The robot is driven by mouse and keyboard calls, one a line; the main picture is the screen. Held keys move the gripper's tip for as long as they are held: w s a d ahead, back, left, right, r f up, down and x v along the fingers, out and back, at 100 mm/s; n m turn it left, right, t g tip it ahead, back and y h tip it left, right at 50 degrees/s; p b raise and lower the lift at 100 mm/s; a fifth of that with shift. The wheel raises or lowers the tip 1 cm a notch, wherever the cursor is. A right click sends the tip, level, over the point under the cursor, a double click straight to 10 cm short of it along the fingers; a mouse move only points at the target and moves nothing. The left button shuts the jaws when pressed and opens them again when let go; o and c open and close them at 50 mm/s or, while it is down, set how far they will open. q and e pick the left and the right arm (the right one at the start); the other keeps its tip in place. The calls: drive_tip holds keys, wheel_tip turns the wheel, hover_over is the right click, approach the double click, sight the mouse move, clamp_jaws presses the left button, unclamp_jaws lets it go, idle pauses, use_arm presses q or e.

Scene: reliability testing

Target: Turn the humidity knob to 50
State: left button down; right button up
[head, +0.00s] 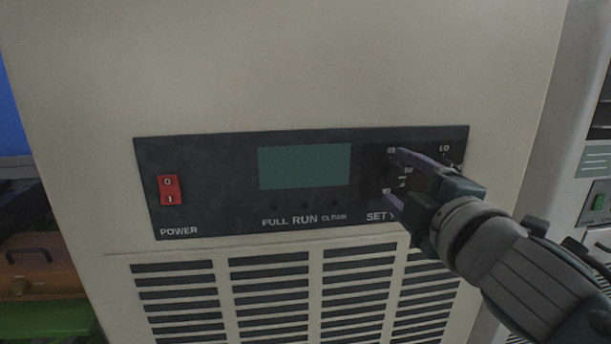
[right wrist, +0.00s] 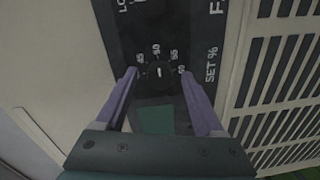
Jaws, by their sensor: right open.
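The humidity knob (right wrist: 158,73) is a small dark dial with a white mark, seen in the right wrist view. Numbers from 45 to 60 are printed around it, and the mark points roughly toward 50. My right gripper (head: 392,177) is open at the right part of the control panel (head: 225,160). In the right wrist view its purple fingers (right wrist: 158,76) stand on either side of the knob; I cannot tell whether they touch it. In the head view the gripper partly covers the dial. My left gripper is not in view.
The panel also has a blank green display (head: 304,166) and a red power switch (head: 169,190). Vent slots (head: 270,285) lie below. Another machine (head: 590,170) stands close on the right. An orange box (head: 40,265) is at the lower left. The space before the panel's left half is clear.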

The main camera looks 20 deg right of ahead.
drive_tip(key=shift+s, duration=0.1)
drive_tip(key=b+v, duration=0.2)
drive_tip(key=v, duration=0.7)
drive_tip(key=shift+s, duration=0.4)
